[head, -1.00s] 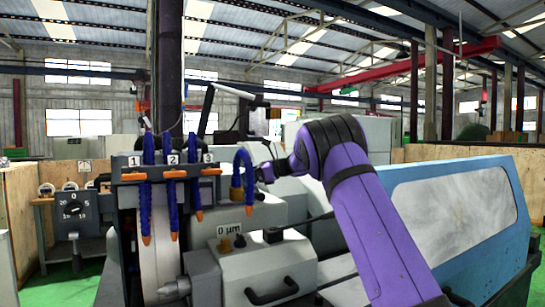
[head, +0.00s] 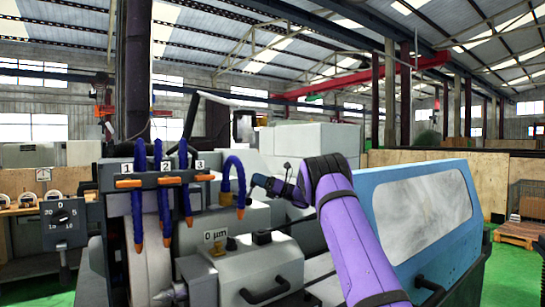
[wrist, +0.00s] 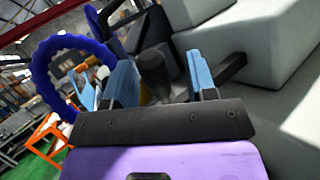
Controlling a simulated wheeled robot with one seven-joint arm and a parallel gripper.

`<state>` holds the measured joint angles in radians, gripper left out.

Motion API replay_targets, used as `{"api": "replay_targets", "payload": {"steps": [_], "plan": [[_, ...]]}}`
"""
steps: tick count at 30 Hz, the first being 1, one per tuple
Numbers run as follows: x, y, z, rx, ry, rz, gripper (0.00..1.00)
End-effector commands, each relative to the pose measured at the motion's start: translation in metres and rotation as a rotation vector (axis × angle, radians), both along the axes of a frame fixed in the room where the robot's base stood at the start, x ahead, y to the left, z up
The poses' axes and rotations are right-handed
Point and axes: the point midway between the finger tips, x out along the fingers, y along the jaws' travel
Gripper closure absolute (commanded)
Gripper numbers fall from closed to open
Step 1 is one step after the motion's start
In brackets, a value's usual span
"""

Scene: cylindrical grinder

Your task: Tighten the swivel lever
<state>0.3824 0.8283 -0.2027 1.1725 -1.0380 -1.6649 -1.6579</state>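My gripper (wrist: 160,82) has its two light blue fingers spread apart. A dark, rounded handle (wrist: 155,70) stands between the fingers in the wrist view, with gaps beside it; it may be the swivel lever, but I cannot tell for sure. A black bar (wrist: 233,68) shows just right of the right finger, in front of a grey block. In the head view my gripper (head: 256,183) is at the grinder's middle, just right of a curved blue hose. The handle is too small or hidden to make out there.
The curved blue coolant hose (head: 226,178) is close to my gripper; it also shows left in the wrist view (wrist: 45,75). Several blue hoses with orange tips hang left. A grey housing (head: 248,275) stands in front, and the blue guard (head: 375,215) lies to the right.

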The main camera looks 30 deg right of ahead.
Motion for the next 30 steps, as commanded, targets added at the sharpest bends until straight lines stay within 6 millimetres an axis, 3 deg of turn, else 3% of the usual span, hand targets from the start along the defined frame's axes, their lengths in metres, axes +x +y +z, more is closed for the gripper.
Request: {"api": "replay_targets", "payload": {"steps": [14,30], "plan": [[-0.045,-0.059,-0.03,-0.001,0.003,-0.001,0.48],[-0.038,-0.03,0.056,0.23,0.196,-0.199,0.48]]}}
